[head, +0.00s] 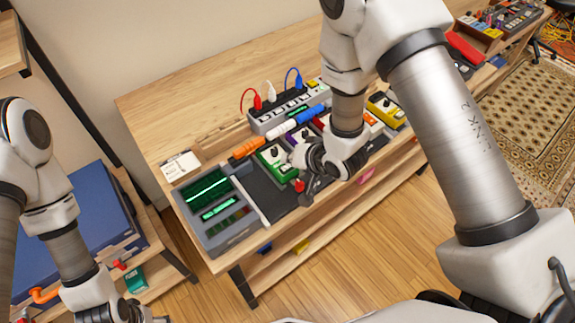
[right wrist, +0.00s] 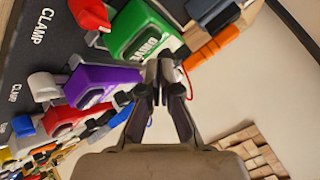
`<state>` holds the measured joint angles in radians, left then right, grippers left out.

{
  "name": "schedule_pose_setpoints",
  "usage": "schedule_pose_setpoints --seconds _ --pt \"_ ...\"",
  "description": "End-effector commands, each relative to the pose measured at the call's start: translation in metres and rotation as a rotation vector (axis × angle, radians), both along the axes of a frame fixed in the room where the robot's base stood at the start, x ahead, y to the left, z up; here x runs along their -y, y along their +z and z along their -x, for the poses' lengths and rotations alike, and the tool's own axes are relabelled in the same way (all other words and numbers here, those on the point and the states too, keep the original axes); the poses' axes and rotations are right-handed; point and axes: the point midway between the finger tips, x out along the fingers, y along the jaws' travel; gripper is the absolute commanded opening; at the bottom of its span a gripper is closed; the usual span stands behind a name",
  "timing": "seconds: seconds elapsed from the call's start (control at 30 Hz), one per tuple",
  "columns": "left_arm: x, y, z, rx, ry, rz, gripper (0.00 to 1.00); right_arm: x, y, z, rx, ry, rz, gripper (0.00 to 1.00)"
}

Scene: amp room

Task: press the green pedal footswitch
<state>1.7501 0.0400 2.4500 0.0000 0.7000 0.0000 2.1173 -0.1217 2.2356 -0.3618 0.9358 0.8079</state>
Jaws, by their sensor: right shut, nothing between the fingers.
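The green pedal (head: 272,164) sits on the dark pedalboard on the wooden bench in the head view. It also shows at the top of the right wrist view (right wrist: 142,32), with white lettering and a dark footswitch end. My right gripper (head: 298,160) is beside and partly over the green pedal's right side. In the right wrist view its fingers (right wrist: 158,72) are together and empty, near the green pedal's lower end; I cannot tell whether they touch it. My left gripper (head: 128,312) is at the bottom left, partly cut off, away from the bench.
A purple pedal (right wrist: 103,86) is close beside the green one. A red clamp knob (head: 299,185) stands at the board's front edge.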

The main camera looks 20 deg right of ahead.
Motion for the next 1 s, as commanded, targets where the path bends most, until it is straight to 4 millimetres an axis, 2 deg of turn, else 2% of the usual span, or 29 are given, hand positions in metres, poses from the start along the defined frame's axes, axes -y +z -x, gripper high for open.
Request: schedule_pose_setpoints --seconds 1.0 --pt "0.0 -0.0044 0.0 0.0 0.0 0.0 0.7 0.0 -0.0098 0.0003 0.0 0.0 0.0 0.0"
